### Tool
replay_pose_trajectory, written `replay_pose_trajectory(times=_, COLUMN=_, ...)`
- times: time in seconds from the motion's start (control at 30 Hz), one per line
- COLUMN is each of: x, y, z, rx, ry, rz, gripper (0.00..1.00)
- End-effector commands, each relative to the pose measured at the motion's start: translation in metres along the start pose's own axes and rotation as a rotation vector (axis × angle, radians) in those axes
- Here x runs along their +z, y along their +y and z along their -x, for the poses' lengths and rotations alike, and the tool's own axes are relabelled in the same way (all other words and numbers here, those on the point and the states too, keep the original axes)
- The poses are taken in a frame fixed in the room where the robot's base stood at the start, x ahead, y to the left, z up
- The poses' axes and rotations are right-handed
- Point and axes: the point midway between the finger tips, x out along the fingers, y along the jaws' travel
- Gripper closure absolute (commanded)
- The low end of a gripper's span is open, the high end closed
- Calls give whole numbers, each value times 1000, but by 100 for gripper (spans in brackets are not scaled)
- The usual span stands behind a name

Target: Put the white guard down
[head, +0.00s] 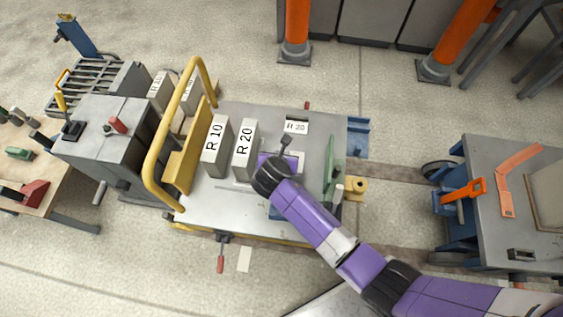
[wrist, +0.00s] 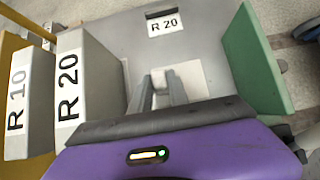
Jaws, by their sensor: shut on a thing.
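My gripper (head: 284,152) is over the middle of the grey table of the panel mould. In the wrist view, its two fingers (wrist: 163,84) are shut on a small pale block, which I take for part of the white guard (wrist: 163,76). A flat, pale plate (wrist: 192,78) shows behind and beside the fingers; I cannot tell whether it is joined to the block or touches the table. In the head view my wrist hides most of this area.
Grey blocks marked R 10 (head: 216,147) and R 20 (head: 245,150) stand left of my gripper. A flat R 20 label (head: 295,126) lies beyond it. A green upright plate (head: 330,166) stands to the right. A yellow rail (head: 158,150) borders the left side.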

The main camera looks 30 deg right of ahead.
Motion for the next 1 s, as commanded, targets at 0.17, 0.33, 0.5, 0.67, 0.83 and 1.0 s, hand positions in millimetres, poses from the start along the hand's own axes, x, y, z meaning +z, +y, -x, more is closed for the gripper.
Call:
replay_pose_trajectory(times=0.17, x=-10, y=0, z=-12, rx=-1, ry=0, rz=0, gripper=100)
replay_pose_trajectory(times=0.33, x=-25, y=0, z=-31, rx=-1, ry=-1, rz=1, gripper=100)
replay_pose_trajectory(times=0.5, x=-27, y=0, z=-33, rx=1, ry=-1, rz=0, gripper=100)
replay_pose_trajectory(times=0.67, x=-28, y=0, z=-33, rx=0, ry=0, rz=0, gripper=65)
replay_pose_trajectory(times=0.83, x=-28, y=0, z=-33, rx=0, ry=0, rz=0, gripper=57)
replay_pose_trajectory(times=1.0, x=-28, y=0, z=-32, rx=0, ry=0, rz=0, gripper=57)
